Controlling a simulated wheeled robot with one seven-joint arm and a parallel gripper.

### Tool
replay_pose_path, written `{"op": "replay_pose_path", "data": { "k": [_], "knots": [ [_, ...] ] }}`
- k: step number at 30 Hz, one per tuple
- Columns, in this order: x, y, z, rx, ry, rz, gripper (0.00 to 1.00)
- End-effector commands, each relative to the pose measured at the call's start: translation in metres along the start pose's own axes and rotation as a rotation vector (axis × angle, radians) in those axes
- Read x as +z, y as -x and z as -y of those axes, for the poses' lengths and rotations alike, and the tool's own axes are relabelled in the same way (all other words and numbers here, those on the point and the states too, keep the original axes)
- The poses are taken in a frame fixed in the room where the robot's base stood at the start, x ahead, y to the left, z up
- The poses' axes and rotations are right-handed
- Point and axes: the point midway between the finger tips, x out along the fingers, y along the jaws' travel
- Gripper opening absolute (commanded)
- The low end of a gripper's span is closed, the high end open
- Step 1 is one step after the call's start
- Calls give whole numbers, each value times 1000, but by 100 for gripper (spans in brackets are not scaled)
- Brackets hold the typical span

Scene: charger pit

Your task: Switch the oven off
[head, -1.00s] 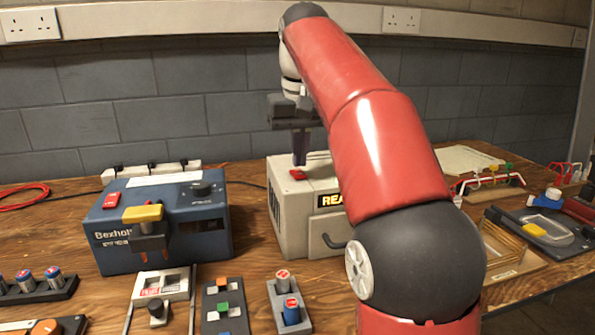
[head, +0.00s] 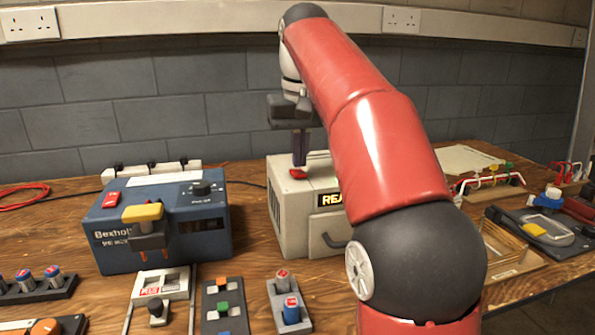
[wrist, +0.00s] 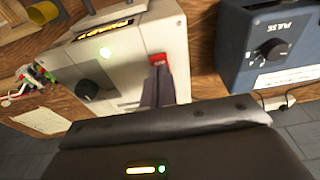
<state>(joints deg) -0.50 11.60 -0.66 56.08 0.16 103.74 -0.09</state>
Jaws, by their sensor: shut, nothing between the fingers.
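The oven is the cream box (head: 290,215) at the middle of the bench, with a "REA…" label partly hidden behind my arm. A red rocker switch (head: 298,174) sits on its top; it also shows in the wrist view (wrist: 157,60). My gripper (head: 299,165) is shut and empty, pointing down with its fingertips at the red switch, touching it or very close. In the wrist view its fingers (wrist: 158,75) end just by the switch. Which way the switch is tipped is unclear.
A blue box (head: 160,235) with a dial, yellow-topped lever and red switch stands left of the oven. Small switch blocks (head: 225,305) line the front. Wooden frames (head: 505,250) and racks lie to the right. The wall is close behind.

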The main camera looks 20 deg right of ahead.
Motion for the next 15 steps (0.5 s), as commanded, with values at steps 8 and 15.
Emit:
{"op": "replay_pose_path", "data": {
  "k": [8,15],
  "knots": [
    [1,-5,0,0,0,0,0],
    [1,-9,0,0,0,0,0]
  ]
}}
